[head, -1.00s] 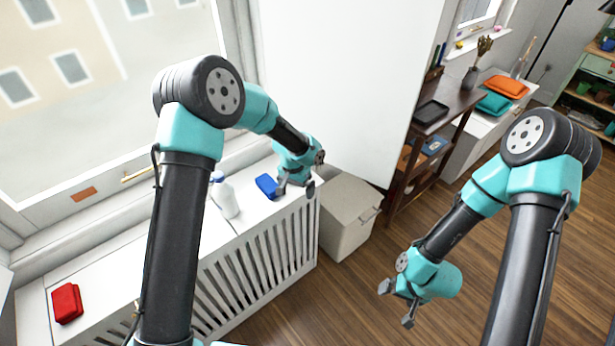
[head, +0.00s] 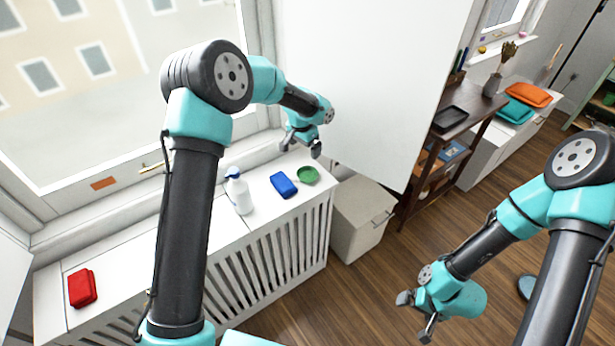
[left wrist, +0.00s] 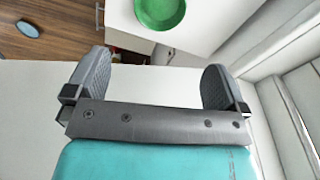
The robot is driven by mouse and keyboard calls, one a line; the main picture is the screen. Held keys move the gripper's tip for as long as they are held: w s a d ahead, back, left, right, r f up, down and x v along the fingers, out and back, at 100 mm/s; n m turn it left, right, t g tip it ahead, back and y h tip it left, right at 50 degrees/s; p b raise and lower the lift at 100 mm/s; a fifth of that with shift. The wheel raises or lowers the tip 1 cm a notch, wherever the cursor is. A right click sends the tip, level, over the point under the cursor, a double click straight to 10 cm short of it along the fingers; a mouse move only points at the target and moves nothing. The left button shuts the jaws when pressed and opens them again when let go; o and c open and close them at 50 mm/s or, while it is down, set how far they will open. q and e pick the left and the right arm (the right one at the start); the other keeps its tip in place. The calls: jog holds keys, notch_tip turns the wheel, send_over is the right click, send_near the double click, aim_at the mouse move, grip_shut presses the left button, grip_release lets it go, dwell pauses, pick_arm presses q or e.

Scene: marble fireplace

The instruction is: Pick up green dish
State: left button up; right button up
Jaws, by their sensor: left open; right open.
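The green dish (head: 307,175) is small and round and lies on the white radiator cover near its right end. In the left wrist view the green dish (left wrist: 160,12) shows at the top, beyond the fingertips. My left gripper (head: 300,146) is open and empty, above and slightly behind the dish, apart from it. Its two fingers also show wide apart in the left wrist view (left wrist: 152,80). My right gripper (head: 416,318) is open and empty, low over the wooden floor at the right.
A blue box-like item (head: 284,185) lies just left of the dish, with a white bottle (head: 240,194) beside it. A red item (head: 82,288) lies at the far left. A white bin (head: 362,215) stands right of the radiator cover (head: 268,214). A large white panel (head: 375,90) rises behind.

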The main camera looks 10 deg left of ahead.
pick_arm(q)
send_over(308, 176)
jog(key=f, duration=0.8)
jog(key=shift+s+a+f, duration=0.2)
jog(key=shift+s, duration=0.15)
jog(key=shift+w+d+f, duration=0.1)
jog(key=shift+f, duration=2.55)
jog(key=c, duration=0.8)
jog(key=shift+r, duration=0.1)
